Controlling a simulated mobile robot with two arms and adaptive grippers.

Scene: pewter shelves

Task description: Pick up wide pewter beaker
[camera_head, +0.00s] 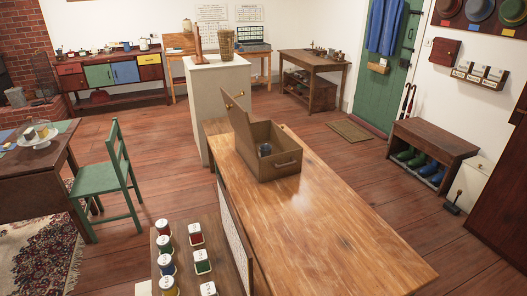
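The box's lid stands raised on the left side. Small pale and metallic vessels (144,44) stand on the far coloured sideboard, too small to identify. Neither of my grippers is in view.
The long counter (350,235) is bare in front of the box. A white pedestal (217,100) stands behind it. Several labelled tins (202,262) stand on a lower surface at the front left. A green chair (105,178) stands at left. Open floor (345,165) lies right of the counter.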

